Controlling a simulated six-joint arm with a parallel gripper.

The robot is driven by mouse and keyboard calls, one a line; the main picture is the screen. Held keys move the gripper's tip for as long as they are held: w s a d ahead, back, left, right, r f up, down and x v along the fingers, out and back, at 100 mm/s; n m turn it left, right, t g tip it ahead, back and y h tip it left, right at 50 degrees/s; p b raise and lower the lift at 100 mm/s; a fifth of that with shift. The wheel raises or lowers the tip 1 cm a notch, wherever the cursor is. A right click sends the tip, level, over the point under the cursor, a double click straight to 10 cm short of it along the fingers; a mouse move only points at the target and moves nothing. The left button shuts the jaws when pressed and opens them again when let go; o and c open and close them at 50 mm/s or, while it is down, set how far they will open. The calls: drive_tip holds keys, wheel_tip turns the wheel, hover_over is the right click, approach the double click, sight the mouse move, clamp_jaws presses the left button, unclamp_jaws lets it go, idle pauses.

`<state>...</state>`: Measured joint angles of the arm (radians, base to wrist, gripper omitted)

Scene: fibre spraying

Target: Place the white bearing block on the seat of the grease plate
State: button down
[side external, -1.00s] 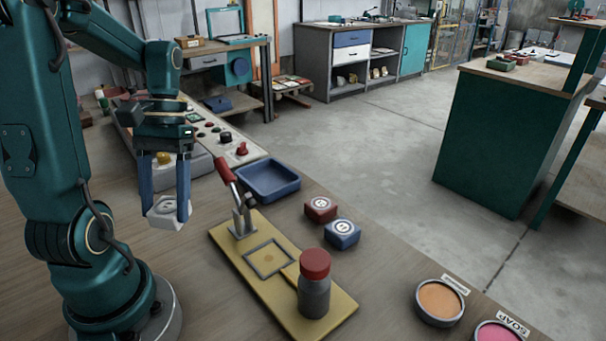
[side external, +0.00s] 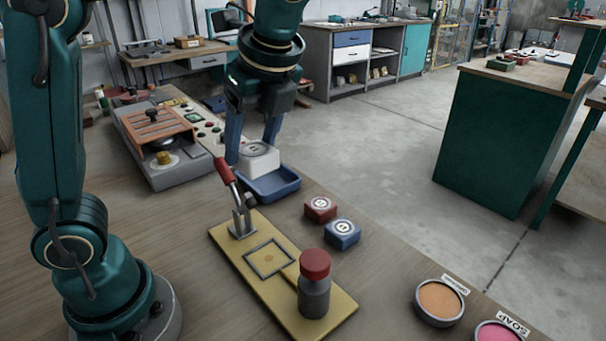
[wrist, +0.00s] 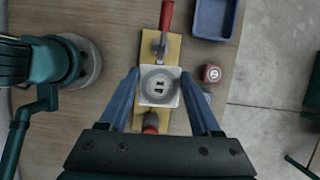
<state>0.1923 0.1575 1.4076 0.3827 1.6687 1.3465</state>
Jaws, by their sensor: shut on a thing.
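The white bearing block (side external: 259,160) is between the blue fingers of my gripper (side external: 252,152), which is shut on it. It is held in the air, in front of the blue tray in the side view. In the wrist view the block (wrist: 159,86) sits between the fingertips with its round marked face showing, and covers part of the yellow grease plate. The grease plate (side external: 228,238) lies on the bench. Its seat, a dark square frame (side external: 269,258), is empty in the side view; the block hides it in the wrist view.
A red-handled lever clamp (side external: 238,205) stands at the plate's far end. A red-capped bottle (side external: 314,287) stands at its near end. A blue tray (side external: 281,190), a red block (side external: 320,208) and a blue block (side external: 342,234) are beside it. Two round tins (side external: 440,302) are at right.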

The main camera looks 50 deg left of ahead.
drive_tip(key=shift+d, duration=0.5)
drive_tip(key=shift+d+f+m, duration=0.15)
drive_tip(key=shift+f+m, duration=0.05)
drive_tip(key=shift+m, duration=0.1)
approach(262, 251)
drive_tip(key=x, duration=0.5)
drive_tip(key=shift+f, duration=0.1)
drive_tip(key=shift+f, duration=0.15)
drive_tip(key=shift+c, duration=0.5)
unclamp_jaws()
